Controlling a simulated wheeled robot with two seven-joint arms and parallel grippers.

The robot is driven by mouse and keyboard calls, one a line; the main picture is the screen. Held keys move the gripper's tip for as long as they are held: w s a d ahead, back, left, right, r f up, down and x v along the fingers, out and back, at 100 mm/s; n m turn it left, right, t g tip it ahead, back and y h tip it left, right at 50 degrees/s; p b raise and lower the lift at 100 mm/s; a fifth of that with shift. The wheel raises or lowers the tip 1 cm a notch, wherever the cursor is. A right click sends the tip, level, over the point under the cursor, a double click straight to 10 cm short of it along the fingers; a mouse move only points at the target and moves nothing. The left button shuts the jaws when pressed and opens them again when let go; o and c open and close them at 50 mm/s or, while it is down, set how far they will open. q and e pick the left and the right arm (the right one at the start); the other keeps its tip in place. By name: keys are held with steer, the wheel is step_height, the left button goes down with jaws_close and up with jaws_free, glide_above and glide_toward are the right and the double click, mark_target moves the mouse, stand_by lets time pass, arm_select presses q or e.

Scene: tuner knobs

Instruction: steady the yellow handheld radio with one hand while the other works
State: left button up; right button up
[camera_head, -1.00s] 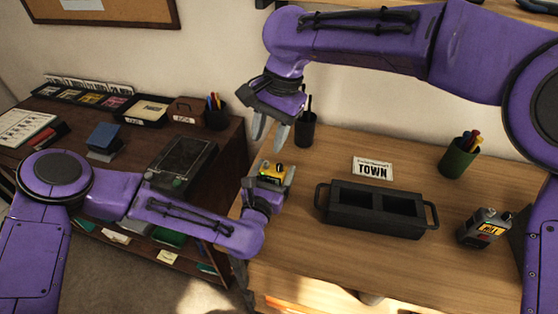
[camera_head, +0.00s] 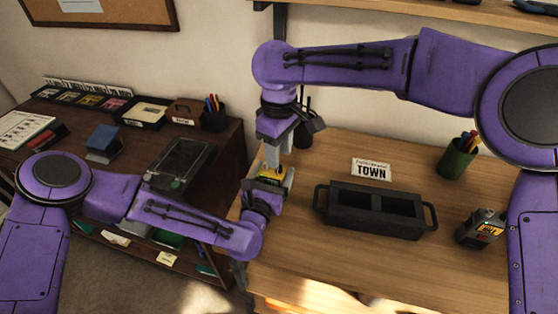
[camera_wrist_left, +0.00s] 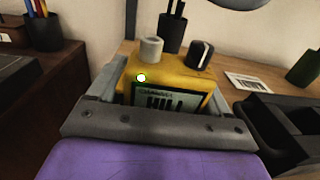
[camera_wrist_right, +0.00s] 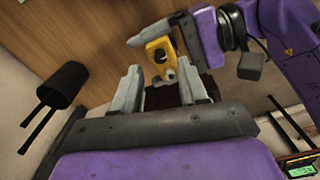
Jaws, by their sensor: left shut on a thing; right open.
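The yellow handheld radio (camera_head: 270,174) is held by my left gripper (camera_head: 272,184) over the left edge of the wooden desk. In the left wrist view the radio (camera_wrist_left: 172,80) sits between the two fingers, with a grey knob (camera_wrist_left: 151,50), a black knob (camera_wrist_left: 201,54) with a white mark, and a screen (camera_wrist_left: 165,100) reading "HILL", its lower part hidden. My right gripper (camera_head: 274,150) points down just above the radio, open and empty. In the right wrist view the radio's yellow top (camera_wrist_right: 160,58) lies beyond the open right fingers (camera_wrist_right: 160,88); I see no contact.
A black two-slot holder (camera_head: 372,224) with side handles stands on the desk. A grey radio (camera_head: 482,228) is to its right, a "TOWN" card (camera_head: 371,169) behind it. A green pen cup (camera_head: 457,158) stands at the back. A dark shelf unit (camera_head: 215,150) is at the left.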

steer(key=shift+f, duration=1.9)
jaws_close()
steer(key=shift+n, duration=0.3)
steer(key=n, duration=0.3)
steer(key=shift+n, duration=2.5)
steer(key=shift+r, duration=0.1)
